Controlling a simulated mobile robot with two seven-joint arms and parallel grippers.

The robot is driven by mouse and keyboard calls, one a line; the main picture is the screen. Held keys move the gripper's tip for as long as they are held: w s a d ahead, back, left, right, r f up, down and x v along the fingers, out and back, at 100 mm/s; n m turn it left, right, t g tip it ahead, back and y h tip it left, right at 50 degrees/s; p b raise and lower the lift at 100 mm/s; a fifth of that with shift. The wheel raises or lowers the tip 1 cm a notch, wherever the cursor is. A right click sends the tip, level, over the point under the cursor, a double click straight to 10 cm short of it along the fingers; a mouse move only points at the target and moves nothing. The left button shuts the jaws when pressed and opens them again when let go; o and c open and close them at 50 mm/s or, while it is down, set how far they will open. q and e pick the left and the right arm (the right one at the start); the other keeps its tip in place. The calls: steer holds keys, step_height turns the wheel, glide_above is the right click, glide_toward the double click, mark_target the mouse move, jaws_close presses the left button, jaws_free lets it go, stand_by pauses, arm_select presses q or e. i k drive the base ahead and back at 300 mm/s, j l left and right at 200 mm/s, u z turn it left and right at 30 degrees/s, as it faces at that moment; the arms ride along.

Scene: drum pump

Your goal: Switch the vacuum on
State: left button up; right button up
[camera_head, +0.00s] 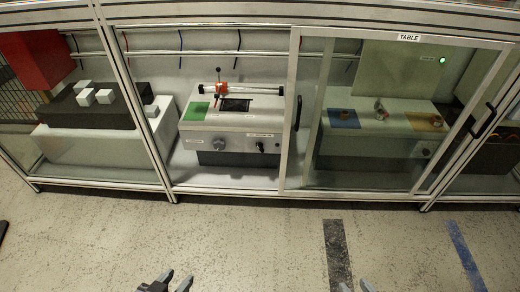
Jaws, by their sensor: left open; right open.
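A white-topped machine (264,118) stands in the middle bay of a framed enclosure. Its front panel carries a grey round knob (218,144) at left and a small black knob or switch (261,147) at right. Each has a small label that I cannot read, so I cannot tell which control is the vacuum's or how it is set. My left gripper (176,281) is open at the bottom edge, over the floor, well in front of the enclosure. My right gripper (356,287) is open at the bottom edge, mostly cut off. Both are far from the machine and appear empty.
A glazed door (409,38) marked TABLE covers the right bay, where a green light (443,60) glows. A black handle (298,113) stands beside the middle bay. White blocks (104,96) sit on a dark block at left.

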mark_target(259, 145)
steer(key=i+l, duration=0.4)
steer(key=i+l+u, duration=0.1)
steer(key=i+l, duration=0.65)
steer(key=l, duration=0.25)
steer(key=i+l+u, duration=0.1)
steer(key=i+l, duration=0.3)
steer(key=l, duration=0.1)
